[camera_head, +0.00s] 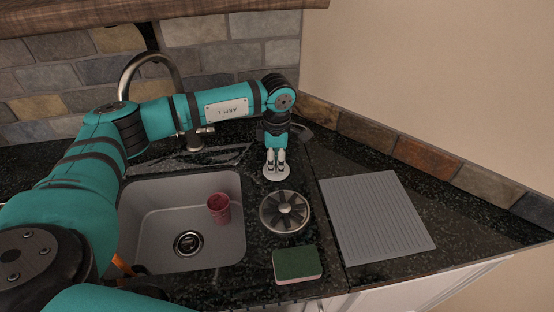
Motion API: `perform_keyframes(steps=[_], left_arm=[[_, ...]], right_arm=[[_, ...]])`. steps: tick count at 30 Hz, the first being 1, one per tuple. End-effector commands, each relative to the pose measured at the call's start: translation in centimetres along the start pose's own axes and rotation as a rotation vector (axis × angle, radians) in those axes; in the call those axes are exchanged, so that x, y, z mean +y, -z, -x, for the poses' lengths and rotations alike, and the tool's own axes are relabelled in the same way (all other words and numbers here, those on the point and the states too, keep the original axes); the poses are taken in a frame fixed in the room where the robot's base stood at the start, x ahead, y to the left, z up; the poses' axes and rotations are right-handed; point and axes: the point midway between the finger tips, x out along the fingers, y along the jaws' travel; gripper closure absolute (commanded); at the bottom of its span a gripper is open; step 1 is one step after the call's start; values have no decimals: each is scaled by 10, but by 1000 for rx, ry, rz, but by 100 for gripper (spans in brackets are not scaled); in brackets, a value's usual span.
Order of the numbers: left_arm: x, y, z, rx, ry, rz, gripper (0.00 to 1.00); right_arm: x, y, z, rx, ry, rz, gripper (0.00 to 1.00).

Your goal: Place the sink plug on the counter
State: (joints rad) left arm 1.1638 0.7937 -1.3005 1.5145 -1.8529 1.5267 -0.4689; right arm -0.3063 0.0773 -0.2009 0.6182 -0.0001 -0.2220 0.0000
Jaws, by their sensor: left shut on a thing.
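A small white round disc, which looks like the sink plug (273,176), is at the tips of my left gripper (275,163). The left gripper points down and is shut on it, over the dark speckled counter (255,286) just right of the sink (160,202). The disc looks level and at or very near the counter surface; I cannot tell if it touches. My left arm crosses from the left over the sink. My right gripper is not in view.
A finned metal round piece (285,212) lies just in front of the disc. A green sponge (297,264) lies nearer. A red cup (219,208) stands in the sink, beside its drain (188,243). A grey ribbed mat (376,216) lies right; a faucet (152,58) rises behind.

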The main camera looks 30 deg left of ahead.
Motion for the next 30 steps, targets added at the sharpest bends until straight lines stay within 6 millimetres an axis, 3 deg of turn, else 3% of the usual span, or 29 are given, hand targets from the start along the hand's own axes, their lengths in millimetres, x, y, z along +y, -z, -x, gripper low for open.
perform_keyframes(steps=[3, 4, 9, 21, 30], left_arm=[[0, 0, -5, -1, 0, 0, 100], [0, 0, -4, -1, 0, 0, 80], [0, 0, -3, 0, 0, 0, 58], [1, -1, 6, -3, -3, 0, 58], [1, -1, 66, -3, -5, -1, 58]], right_arm=[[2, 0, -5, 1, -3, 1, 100], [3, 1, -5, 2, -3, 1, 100], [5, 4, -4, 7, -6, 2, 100], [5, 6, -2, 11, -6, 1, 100], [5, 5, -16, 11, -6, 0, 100]])
